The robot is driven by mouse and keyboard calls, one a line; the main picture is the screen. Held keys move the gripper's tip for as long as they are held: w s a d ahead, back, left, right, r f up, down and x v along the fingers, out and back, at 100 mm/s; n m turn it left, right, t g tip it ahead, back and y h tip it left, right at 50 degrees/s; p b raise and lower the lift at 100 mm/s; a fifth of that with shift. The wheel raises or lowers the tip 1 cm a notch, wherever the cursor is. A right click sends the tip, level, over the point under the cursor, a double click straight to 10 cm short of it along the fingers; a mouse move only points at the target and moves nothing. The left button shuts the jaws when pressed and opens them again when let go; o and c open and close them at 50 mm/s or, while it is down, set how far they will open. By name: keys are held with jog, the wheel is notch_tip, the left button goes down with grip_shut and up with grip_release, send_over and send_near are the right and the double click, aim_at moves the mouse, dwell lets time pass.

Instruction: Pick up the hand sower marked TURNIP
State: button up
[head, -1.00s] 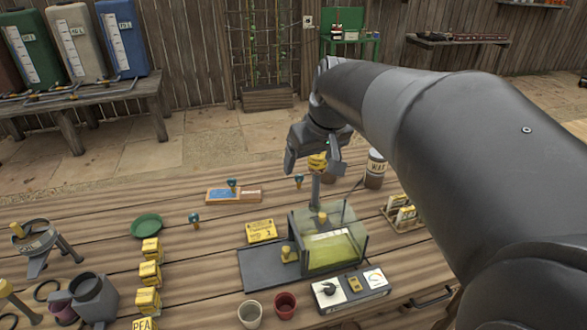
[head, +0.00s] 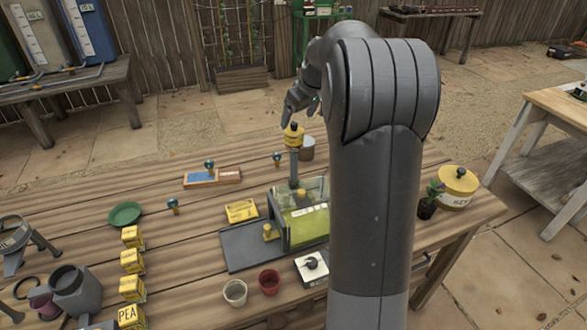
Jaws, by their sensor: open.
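No marking that reads TURNIP can be made out in the head view. Several yellow blocks stand in a row at the left of the wooden bench; the front one (head: 131,316) is marked PEA. The labels of the others, such as the yellow block (head: 131,261) behind it, are too small to read. I cannot tell which thing is the TURNIP hand sower. My gripper (head: 302,110) is open, above the far side of the bench, close to a yellow-topped post (head: 293,138). My arm hides part of the bench's right side.
A glass-sided tank (head: 308,222) stands mid-bench beside a dark tray (head: 238,258). A white cup (head: 235,292) and a red cup (head: 269,281) stand in front. A potted plant (head: 428,208) and yellow-lidded pot (head: 458,185) are at right. A green dish (head: 126,214) lies at left.

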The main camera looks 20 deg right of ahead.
aim_at(293, 130)
jog(key=x, duration=0.7)
jog(key=shift+w+a+f, duration=0.1)
jog(key=shift+c, duration=0.4)
grip_shut()
dwell(0.4)
